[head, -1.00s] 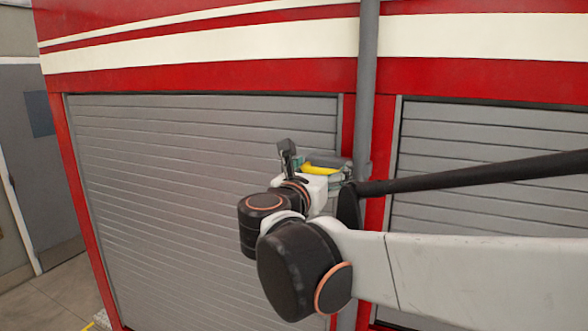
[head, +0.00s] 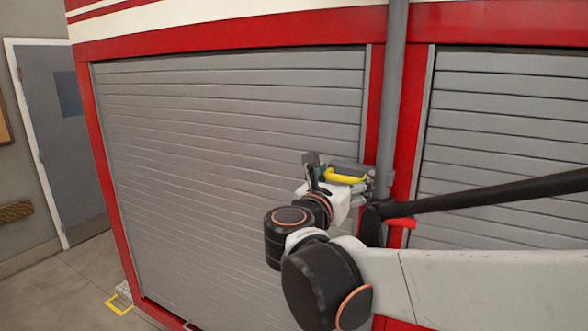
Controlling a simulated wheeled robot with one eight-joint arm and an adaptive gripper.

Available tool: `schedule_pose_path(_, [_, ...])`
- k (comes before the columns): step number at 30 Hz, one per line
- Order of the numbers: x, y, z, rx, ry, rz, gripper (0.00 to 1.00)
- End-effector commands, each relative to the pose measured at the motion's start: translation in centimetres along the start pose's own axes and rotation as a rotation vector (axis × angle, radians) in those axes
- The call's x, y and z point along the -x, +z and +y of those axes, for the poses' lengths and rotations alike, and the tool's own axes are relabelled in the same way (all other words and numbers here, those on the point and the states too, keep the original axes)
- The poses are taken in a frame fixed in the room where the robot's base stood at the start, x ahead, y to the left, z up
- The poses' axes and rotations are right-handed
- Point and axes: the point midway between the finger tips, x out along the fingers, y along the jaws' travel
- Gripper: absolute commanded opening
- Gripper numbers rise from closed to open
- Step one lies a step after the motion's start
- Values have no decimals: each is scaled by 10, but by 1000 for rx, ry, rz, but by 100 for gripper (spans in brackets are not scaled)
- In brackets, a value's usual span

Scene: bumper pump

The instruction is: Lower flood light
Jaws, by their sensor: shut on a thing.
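A grey vertical pole (head: 394,90) stands against the red truck side between two shutters and runs out of the top of the view. No lamp head shows. A yellow curved handle (head: 345,177) with a grey bracket (head: 355,169) sits at the pole's left side. My gripper (head: 330,174) is at the yellow handle and shut on it. The exact finger contact is small and partly hidden. Whether the bracket touches the pole cannot be told. My arm hides the lower part of the pole.
A wide grey shutter (head: 220,150) fills the left and another shutter (head: 500,110) stands at the right. A small red part (head: 402,222) sticks out right of the pole, close to my arm. A grey door (head: 62,140) and open floor (head: 75,285) lie at far left.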

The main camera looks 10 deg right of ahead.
Motion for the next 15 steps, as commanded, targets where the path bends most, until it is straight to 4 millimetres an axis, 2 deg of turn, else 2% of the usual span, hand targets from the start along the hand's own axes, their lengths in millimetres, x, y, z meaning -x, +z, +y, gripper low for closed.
schedule_pose_path(2, [1,-6,-2,-6,-1,10,38])
schedule_pose_path(3, [1,-7,-2,-6,-1,10,90])
schedule_pose_path(4, [1,-7,-2,-6,-1,10,96])
schedule_pose_path(5, [1,-7,-2,-5,-1,10,100])
schedule_pose_path(15, [0,-4,-1,-3,-1,6,100])
